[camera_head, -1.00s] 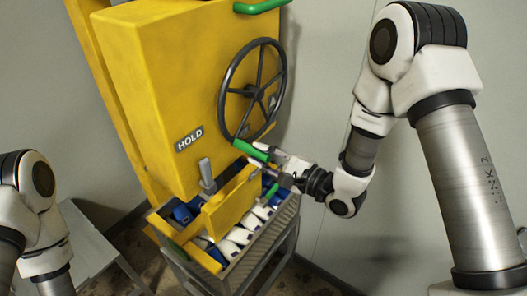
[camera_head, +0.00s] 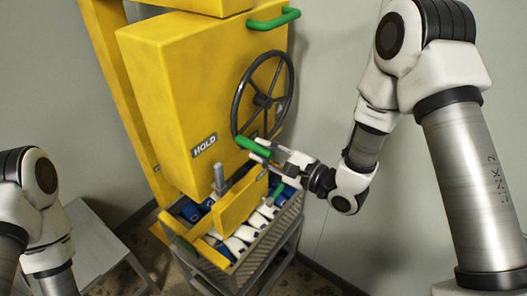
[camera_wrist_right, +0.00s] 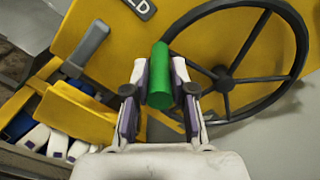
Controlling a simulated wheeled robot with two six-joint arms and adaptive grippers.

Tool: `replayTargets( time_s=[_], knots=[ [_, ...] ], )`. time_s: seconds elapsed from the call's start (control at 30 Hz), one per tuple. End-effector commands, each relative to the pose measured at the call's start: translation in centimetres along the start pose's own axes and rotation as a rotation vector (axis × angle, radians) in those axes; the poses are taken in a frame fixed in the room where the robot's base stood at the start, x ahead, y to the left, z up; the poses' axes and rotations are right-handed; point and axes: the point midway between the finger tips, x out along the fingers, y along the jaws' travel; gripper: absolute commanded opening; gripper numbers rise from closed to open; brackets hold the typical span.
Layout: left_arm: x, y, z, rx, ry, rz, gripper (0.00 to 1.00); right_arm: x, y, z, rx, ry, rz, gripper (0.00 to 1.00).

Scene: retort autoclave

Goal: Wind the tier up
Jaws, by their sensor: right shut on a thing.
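A black spoked handwheel (camera_head: 262,100) stands on the side of the yellow housing (camera_head: 165,85). A green crank handle (camera_head: 253,146) sits at the wheel's lower rim. My right gripper (camera_head: 267,152) is shut on this green handle. In the right wrist view the handle (camera_wrist_right: 160,78) lies between the two fingers, with the wheel (camera_wrist_right: 225,82) behind and to the right. Below the housing, a metal crate (camera_head: 262,238) holds white and blue packs (camera_head: 241,234), with a yellow bar (camera_head: 240,203) above them. My left gripper is outside the head view; only its arm shows.
A HOLD label (camera_head: 204,145) is on the housing. A grey lever or post (camera_head: 219,180) stands near the yellow bar. A green grab bar (camera_head: 274,19) is on the housing's upper right. A grey table (camera_head: 97,240) stands at the left. Plain wall is at the right.

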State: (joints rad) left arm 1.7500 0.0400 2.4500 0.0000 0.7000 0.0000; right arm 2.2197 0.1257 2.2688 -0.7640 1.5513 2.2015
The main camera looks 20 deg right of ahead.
Motion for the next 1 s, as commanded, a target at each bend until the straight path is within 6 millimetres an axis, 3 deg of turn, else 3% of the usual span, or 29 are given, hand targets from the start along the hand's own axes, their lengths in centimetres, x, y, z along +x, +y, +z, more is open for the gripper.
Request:
replayTargets(
  time_s=[0.03, 0.17, 0.2, 0.23, 0.63, 1.0],
  knots=[
    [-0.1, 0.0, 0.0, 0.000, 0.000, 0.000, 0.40, 0.2, -0.8, 0.2, -0.009, -0.007, -0.020, 0.00],
    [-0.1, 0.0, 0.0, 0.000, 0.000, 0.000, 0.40, 0.2, -0.8, 0.1, -0.009, -0.006, -0.021, 0.00],
    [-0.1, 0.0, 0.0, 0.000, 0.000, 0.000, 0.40, 0.2, -0.8, 0.1, -0.009, -0.006, -0.021, 0.39],
    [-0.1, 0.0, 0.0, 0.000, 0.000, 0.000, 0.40, 0.2, -0.8, 0.1, -0.009, -0.006, -0.020, 0.49],
    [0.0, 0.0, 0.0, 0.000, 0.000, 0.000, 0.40, -0.7, -0.4, -0.1, -0.002, 0.001, -0.012, 0.50],
    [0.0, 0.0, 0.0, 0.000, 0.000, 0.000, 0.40, -8.0, -0.6, -0.3, 0.004, 0.003, -0.020, 0.50]
  ],
)
